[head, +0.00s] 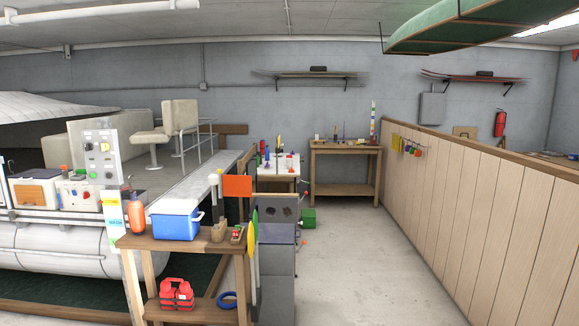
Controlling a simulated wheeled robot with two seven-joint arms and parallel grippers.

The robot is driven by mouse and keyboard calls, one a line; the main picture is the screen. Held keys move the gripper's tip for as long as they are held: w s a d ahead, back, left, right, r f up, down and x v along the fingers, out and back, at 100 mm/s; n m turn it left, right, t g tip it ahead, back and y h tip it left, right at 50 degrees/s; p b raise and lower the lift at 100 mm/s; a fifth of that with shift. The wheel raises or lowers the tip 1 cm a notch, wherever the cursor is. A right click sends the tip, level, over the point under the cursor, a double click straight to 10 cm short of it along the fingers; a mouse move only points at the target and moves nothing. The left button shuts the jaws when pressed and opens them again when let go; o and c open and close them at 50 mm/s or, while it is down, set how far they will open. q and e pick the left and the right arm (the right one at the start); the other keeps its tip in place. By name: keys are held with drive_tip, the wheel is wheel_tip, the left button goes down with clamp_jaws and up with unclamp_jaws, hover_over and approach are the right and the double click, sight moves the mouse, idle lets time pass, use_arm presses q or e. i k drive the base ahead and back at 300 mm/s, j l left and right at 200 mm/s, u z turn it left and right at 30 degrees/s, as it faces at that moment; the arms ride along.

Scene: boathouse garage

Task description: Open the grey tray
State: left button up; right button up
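I cannot pick out a grey tray for certain. A grey cabinet-like unit (278,270) stands just right of the wooden shelf stand, with a darker blue-grey top (277,234) and an upright grey panel (278,208) behind it. Whether any part of it is a tray, or is open or shut, is too small to tell. Neither of my grippers is in view.
A workbench (346,148) is at the back. A wood-panelled partition (470,210) runs along the right. The floor (345,250) between is clear.

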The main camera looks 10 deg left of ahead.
sight(270, 209)
drive_tip(key=i+z, duration=0.2)
drive_tip(key=i, duration=4.1)
drive_tip(key=i+l, duration=0.1)
drive_tip(key=i, duration=0.45)
drive_tip(key=i+u, duration=0.15)
drive_tip(key=i, duration=0.4)
drive_tip(key=i+l, duration=0.25)
drive_tip(key=i, duration=0.3)
drive_tip(key=i+l+u, duration=0.15)
drive_tip(key=i+u, duration=0.25)
drive_tip(key=i+l+u, duration=0.45)
drive_tip(key=i, duration=0.15)
drive_tip(key=i+l+u, duration=0.6)
drive_tip(key=u, duration=1.6)
drive_tip(key=k+j, duration=0.05)
